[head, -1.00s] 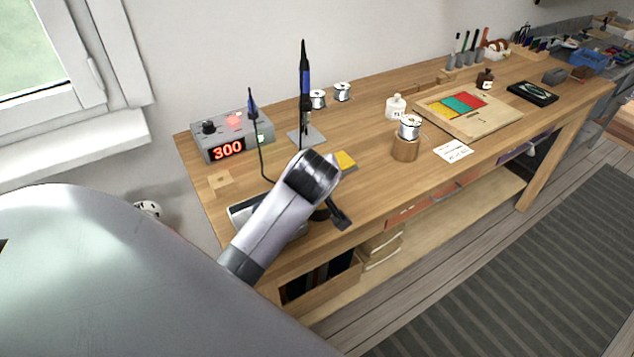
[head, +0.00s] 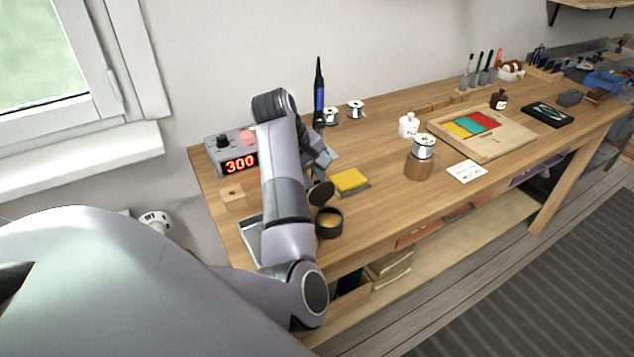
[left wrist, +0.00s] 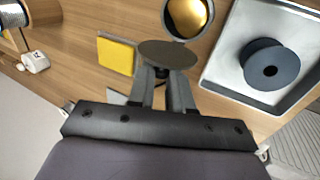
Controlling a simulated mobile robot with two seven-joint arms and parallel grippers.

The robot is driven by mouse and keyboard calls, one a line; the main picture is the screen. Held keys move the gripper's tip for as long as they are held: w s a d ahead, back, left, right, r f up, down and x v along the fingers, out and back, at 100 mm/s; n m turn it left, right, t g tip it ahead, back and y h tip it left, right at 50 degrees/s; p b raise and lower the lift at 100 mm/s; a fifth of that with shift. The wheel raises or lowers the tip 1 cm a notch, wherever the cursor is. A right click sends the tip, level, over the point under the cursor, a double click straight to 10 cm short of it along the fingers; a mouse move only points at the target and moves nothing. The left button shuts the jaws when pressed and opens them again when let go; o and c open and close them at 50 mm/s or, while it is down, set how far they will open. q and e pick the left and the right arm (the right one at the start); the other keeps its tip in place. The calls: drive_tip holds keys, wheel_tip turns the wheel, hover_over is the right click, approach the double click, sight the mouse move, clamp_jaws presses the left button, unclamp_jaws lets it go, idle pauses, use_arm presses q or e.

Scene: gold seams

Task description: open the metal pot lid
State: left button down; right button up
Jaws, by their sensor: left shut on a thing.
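The small dark metal pot (head: 329,225) stands near the front edge of the bench, uncovered, with a golden content showing. It also shows at the top of the left wrist view (left wrist: 188,14). The round dark lid (head: 321,194) is off the pot, held above and just behind it. In the left wrist view the lid (left wrist: 168,54) shows as a flat disc at the fingertips. My left gripper (head: 317,178) is shut on the lid, seemingly at a small knob. My right gripper is not in view.
A yellow sponge (head: 350,180) lies right of the pot. A metal tray (left wrist: 226,62) with a dark spool (left wrist: 270,66) is beside the pot, mostly behind my arm in the head view. A soldering station (head: 232,154) stands behind. A solder spool on a wooden block (head: 418,164) stands further right.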

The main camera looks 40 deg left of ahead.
use_arm(q)
drive_tip(key=shift+w+a+f+n+g+h+b, duration=0.25)
drive_tip(key=shift+a+g+h, duration=0.2)
drive_tip(key=shift+h, duration=0.45)
drive_tip(key=shift+a, duration=0.1)
drive_tip(key=c, duration=1)
unclamp_jaws()
drive_tip(key=shift+c, duration=0.2)
drive_tip(key=p+v, duration=0.1)
drive_tip(key=v, duration=0.6)
drive_tip(key=shift+s+a, duration=0.1)
drive_tip(key=shift+a, duration=0.05)
